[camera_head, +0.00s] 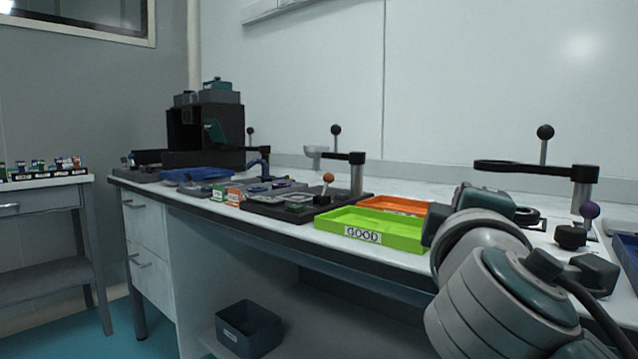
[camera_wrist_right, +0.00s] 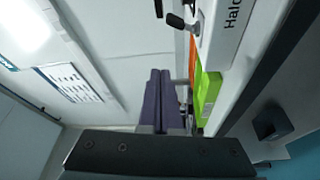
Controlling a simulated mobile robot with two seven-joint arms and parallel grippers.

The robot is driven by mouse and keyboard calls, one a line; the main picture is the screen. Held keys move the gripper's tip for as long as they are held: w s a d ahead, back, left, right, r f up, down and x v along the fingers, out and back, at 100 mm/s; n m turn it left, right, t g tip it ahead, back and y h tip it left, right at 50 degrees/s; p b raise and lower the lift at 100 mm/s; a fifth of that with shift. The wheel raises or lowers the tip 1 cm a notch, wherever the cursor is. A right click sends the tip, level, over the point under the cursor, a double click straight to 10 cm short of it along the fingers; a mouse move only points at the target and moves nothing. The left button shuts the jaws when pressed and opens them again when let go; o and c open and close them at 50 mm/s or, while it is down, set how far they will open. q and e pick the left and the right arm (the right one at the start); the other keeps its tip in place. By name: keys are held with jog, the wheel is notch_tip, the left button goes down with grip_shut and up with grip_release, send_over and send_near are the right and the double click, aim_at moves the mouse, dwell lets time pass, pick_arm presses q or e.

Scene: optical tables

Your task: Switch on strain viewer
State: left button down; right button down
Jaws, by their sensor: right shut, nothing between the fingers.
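No thing in view carries a readable "strain viewer" label, so I cannot tell which device it is. In the right wrist view a white device (camera_wrist_right: 228,35) bears partly cut lettering beginning "Halo", with a dark knob (camera_wrist_right: 177,21) beside it. In the head view a dark ring on a post (camera_head: 535,167) with a black ball knob stands at the right of the bench. My right gripper (camera_wrist_right: 159,72) has its purple fingers together and empty, apart from the white device. In the head view my right arm hides part of the bench, and my left gripper is out of view.
The bench (camera_head: 290,237) holds a green tray (camera_head: 372,232) marked GOOD, an orange tray (camera_head: 394,205), a smaller ring stand (camera_head: 356,177) and a dark machine (camera_head: 205,130). A dark bin (camera_head: 248,328) sits below. A side table (camera_head: 45,188) stands at left.

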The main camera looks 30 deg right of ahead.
jog(key=v, duration=0.3)
jog(key=shift+w+a+f, duration=0.1)
dwell(0.4)
